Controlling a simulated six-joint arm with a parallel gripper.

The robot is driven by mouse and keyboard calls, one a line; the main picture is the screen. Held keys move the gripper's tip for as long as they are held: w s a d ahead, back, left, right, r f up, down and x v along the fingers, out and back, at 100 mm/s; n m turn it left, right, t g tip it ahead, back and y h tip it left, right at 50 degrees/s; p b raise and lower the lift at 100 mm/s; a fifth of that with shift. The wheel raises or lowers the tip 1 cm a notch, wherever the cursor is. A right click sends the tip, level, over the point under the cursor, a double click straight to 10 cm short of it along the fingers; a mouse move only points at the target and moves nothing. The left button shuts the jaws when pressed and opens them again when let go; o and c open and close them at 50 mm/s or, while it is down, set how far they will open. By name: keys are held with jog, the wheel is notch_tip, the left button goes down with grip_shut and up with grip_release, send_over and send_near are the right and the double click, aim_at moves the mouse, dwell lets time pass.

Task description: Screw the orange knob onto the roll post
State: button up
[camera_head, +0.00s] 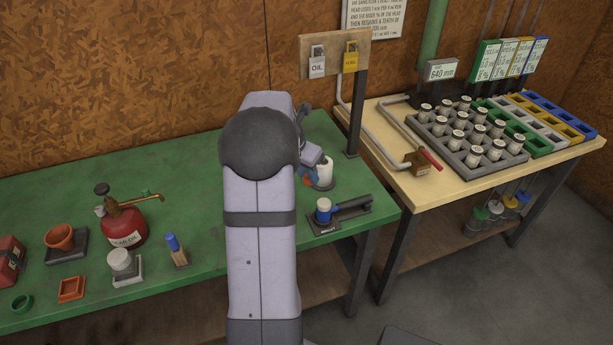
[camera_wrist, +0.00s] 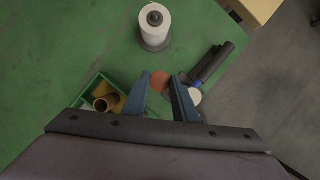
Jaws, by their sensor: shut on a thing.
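My gripper (camera_wrist: 164,77) has blue fingers and is shut on the orange knob (camera_wrist: 160,82), which shows as a reddish-orange disc between the fingertips. The white roll (camera_wrist: 148,31) stands at the top of the wrist view with the dark top of the roll post (camera_wrist: 154,18) in its middle. The gripper is apart from the post, with bare green table between them in that view. In the head view, the white roll (camera_head: 325,172) stands just right of my gripper (camera_head: 309,180); my arm hides part of this area, and the knob is hard to make out there.
A green box (camera_wrist: 94,84) with a cardboard tube lies left of the fingers. A red oil can (camera_head: 125,227) and small pots are left of my arm. Bare green table surrounds the roll.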

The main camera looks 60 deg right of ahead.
jog(key=shift+s+r+p, duration=0.3)
jog(key=shift+r+p, duration=0.6)
jog(key=shift+p, duration=0.1)
jog(key=shift+s+a+r+p, duration=0.1)
jog(key=shift+s+p, duration=0.2)
jog(key=shift+p, duration=0.55)
jog(key=w+d+r+p, duration=0.1)
jog(key=d+r+p, duration=0.4)
jog(key=d+p, duration=0.6)
jog(key=shift+d+r+p, duration=0.15)
jog(key=shift+d+p, duration=0.1)
jog(key=shift+p, duration=0.65)
jog(key=shift+w, duration=0.1)
jog(key=shift+r+p, duration=0.1)
jog(key=shift+p, duration=0.25)
